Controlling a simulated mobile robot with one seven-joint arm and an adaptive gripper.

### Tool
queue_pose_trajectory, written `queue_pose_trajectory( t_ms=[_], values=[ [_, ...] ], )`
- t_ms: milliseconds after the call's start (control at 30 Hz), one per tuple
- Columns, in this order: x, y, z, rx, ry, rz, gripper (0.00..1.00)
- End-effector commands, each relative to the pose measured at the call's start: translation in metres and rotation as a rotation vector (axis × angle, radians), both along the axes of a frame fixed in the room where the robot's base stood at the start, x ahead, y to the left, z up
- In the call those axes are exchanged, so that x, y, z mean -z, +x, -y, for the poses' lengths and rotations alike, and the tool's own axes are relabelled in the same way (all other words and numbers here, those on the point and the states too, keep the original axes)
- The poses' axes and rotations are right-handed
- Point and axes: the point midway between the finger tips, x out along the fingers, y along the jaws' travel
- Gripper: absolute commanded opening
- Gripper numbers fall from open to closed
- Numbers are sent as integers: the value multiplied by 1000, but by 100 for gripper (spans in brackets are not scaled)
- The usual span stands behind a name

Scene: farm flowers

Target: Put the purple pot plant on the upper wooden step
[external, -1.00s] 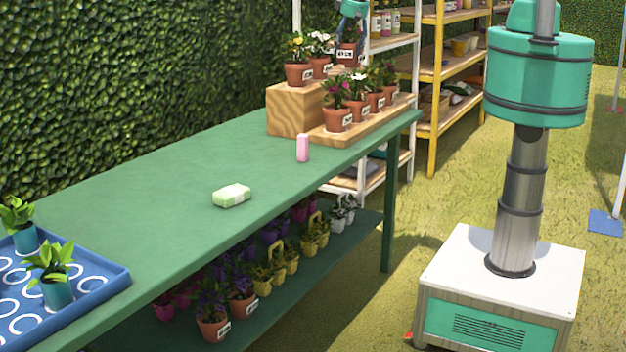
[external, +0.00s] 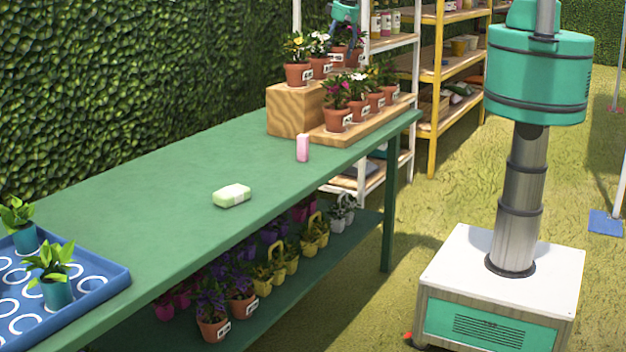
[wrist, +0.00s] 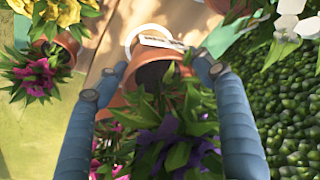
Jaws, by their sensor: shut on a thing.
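My gripper (wrist: 152,84) is shut on the terracotta pot of the purple plant (wrist: 172,145), one finger on each side. The pot has a white label, and its purple flowers and green leaves point toward the wrist camera. In the external view my gripper (external: 350,42) is at the upper wooden step (external: 294,112), behind the yellow- and white-flowered pots. The held pot partly blends with its neighbours there. In the wrist view the wooden surface (wrist: 98,48) shows beyond the pot, with a white ring (wrist: 130,38) beside it. I cannot tell whether the pot touches the step.
A yellow-flowered pot (external: 298,74) and a white-flowered pot (external: 320,67) stand close by on the upper step. Several pots stand on the lower wooden board (external: 328,137).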

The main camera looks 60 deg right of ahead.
Motion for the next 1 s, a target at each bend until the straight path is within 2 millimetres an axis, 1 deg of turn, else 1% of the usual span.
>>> queue_pose_trajectory(
  t_ms=[100,233,667,700,800,1000],
  values=[
    [12,0,0,-1,0,-2,26],
    [20,0,0,0,0,0,26],
    [24,0,0,0,0,0,26],
    [25,0,0,0,0,-1,69],
    [24,-1,0,0,0,-1,86],
    [24,0,0,0,0,-1,86]
  ],
)
